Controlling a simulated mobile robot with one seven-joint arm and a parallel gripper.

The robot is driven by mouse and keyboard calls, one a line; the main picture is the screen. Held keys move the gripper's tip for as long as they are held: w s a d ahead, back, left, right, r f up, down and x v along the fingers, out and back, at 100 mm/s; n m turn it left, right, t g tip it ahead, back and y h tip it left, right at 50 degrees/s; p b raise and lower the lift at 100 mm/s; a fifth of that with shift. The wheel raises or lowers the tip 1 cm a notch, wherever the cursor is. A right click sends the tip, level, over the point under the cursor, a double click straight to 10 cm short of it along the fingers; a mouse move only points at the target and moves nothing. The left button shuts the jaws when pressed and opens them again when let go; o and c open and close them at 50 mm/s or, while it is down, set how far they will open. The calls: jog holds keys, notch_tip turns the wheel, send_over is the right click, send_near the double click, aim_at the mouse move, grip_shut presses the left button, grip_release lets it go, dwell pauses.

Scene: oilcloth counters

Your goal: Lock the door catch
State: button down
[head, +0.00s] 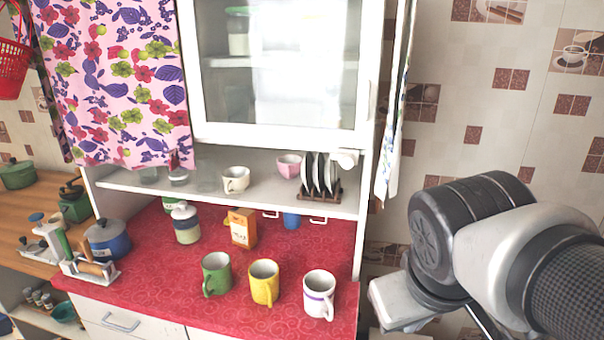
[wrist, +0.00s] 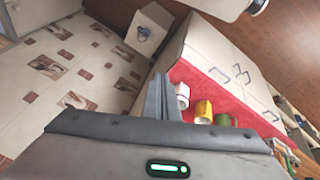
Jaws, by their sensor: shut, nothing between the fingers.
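The white cupboard's glazed door (head: 280,133) is in the upper middle of the head view and looks closed. A pale handle (head: 373,100) shows at its right edge. I cannot make out a door catch for certain in either view. My gripper (wrist: 163,92) shows in the wrist view as grey fingers together, with nothing between them. It is apart from the cupboard, and my arm stands to the right of it in the head view. The fingertips are not clear in the head view.
Green (head: 216,275), yellow (head: 264,283) and white (head: 319,294) mugs stand along the front of the red counter (head: 150,262). A patterned curtain (head: 115,80) covers the cupboard's left side. Another cloth (head: 392,150) hangs at its right edge. Tiled wall (head: 480,90) lies to the right.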

aim_at(342, 159)
jog(key=w+d+f+n+h+b, duration=0.2)
jog(key=d+f+n+h+b, duration=0.3)
jog(key=d, duration=0.3)
jog(key=w+d+r+n+t+h+b, duration=0.25)
jog(key=w+n+h, duration=0.25)
jog(key=w+n, duration=0.25)
jog(key=w+a+r+n+t+y+b, duration=0.1)
jog(key=w+a+n+t+y+b, duration=0.1)
jog(key=w+a+n+t, duration=0.4)
jog(key=w+a+r+n+t+y+b, duration=0.2)
jog(key=w+a+n+t, duration=0.4)
jog(key=a+n, duration=0.6)
jog(key=shift+w+a+t+y+b, duration=0.4)
jog(key=shift+a+t+y+b, duration=0.1)
jog(key=shift+a+y, duration=0.7)
jog(key=shift+w+d+r+n, duration=0.1)
jog(key=shift+r+n, duration=0.05)
jog(key=shift+n, duration=0.1)
jog(key=w+d+r+p, duration=0.1)
jog(key=w+d+r, duration=0.1)
jog(key=w+r, duration=0.4)
jog(key=shift+x, duration=1.55)
